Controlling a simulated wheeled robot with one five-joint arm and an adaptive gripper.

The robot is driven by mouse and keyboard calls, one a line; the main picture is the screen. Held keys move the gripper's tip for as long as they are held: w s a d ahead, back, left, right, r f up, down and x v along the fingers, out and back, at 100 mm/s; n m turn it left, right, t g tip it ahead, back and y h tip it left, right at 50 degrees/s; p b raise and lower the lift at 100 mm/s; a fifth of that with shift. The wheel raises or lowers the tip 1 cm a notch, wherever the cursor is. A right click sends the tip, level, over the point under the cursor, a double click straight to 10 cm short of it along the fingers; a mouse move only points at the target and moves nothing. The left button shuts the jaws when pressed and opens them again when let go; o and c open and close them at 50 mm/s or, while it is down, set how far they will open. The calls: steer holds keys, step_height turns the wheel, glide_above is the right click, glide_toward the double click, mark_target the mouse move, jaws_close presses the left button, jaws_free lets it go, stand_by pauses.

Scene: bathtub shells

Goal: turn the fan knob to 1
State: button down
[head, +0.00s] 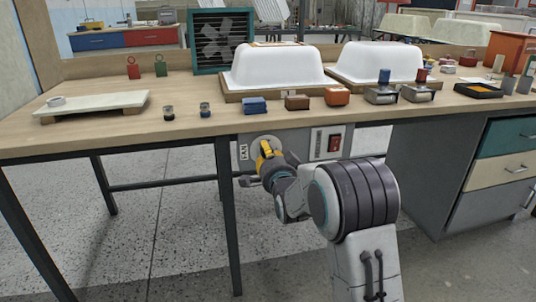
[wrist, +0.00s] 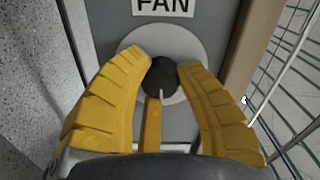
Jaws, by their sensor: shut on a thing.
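The fan knob (wrist: 161,75) is a round dark knob on a pale round dial plate (wrist: 165,38), under a label reading FAN (wrist: 163,5) in the wrist view. My gripper (wrist: 164,68) has yellow fingers shut on the knob, one at each side. A light pointer line shows on the knob and points down in the wrist view. No dial numbers can be read. In the head view my gripper (head: 264,160) is at the panel under the table edge and covers the knob; part of the dial plate (head: 266,141) shows above it.
A red switch (head: 335,142) is on the same grey panel, right of my gripper. The wooden table top (head: 200,127) overhangs above, with small blocks along its front edge. A black table leg (head: 227,215) stands to the left. A fan (head: 222,40) stands at the back.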

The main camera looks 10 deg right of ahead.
steer(key=shift+a+f+m, duration=0.1)
steer(key=shift+a+m, duration=0.1)
steer(key=shift+m, duration=0.2)
steer(key=c, duration=1.2)
jaws_free()
steer(key=shift+a, duration=0.1)
steer(key=o, duration=0.4)
steer(key=shift+d, duration=0.2)
steer(key=shift+s, duration=5.95)
